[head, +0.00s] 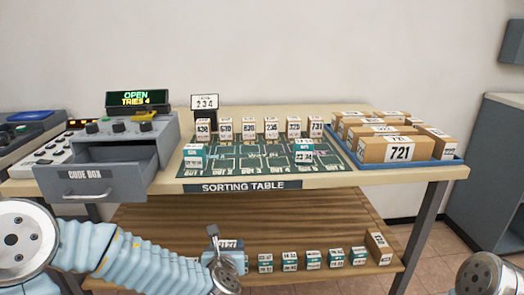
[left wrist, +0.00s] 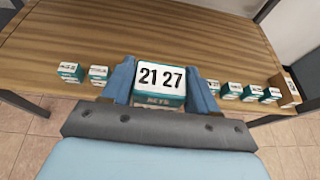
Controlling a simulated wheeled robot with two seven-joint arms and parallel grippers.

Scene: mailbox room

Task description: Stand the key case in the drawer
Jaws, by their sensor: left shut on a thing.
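My left gripper (left wrist: 158,86) is shut on a key case (left wrist: 160,78), a teal box with a white top reading 21 27. In the head view the left gripper (head: 226,258) holds it above the lower wooden shelf, below the sorting table's front edge. The drawer (head: 84,176), marked CODE BOX, is pulled out of the grey code box (head: 165,145) at the table's left. Its visible inside looks bare. The drawer is up and to the left of the held case. My right gripper is not in view.
Several teal-and-white cases (head: 312,260) and a brown box (head: 379,248) stand along the lower shelf (head: 150,225). On the table are a green mat (head: 250,160) with small boxes and a blue tray (head: 450,160) of parcels. A display (head: 137,98) reads OPEN, TRIES 4.

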